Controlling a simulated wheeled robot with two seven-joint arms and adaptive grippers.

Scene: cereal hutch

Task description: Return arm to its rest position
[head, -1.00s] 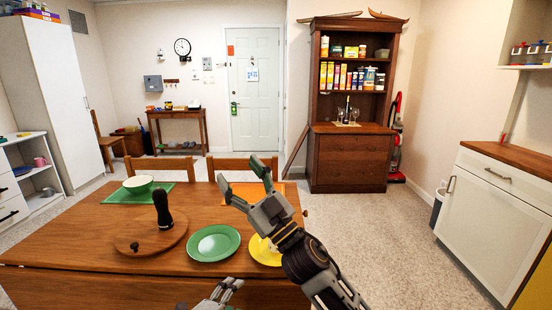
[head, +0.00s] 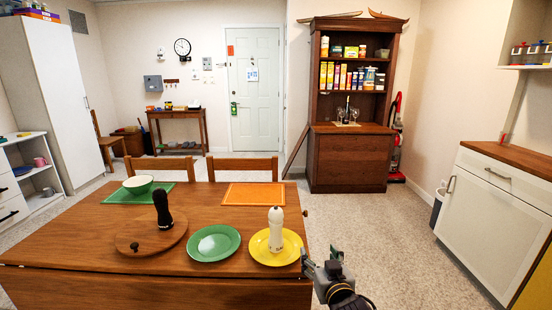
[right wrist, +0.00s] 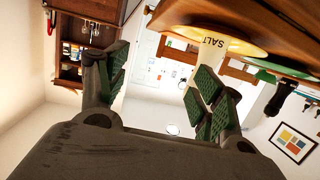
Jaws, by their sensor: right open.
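My right gripper (head: 320,262) is open at the right front corner of the wooden table, low in the head view. Its two spread fingers (right wrist: 155,75) show in the right wrist view with nothing between them. A white salt shaker (head: 276,230) stands upright on the yellow plate (head: 291,248), left of the gripper and apart from it. The shaker's SALT lettering (right wrist: 213,42) shows in the right wrist view. My left gripper is not in view.
A white cabinet (head: 492,205) stands at right. Open floor (head: 375,230) lies between.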

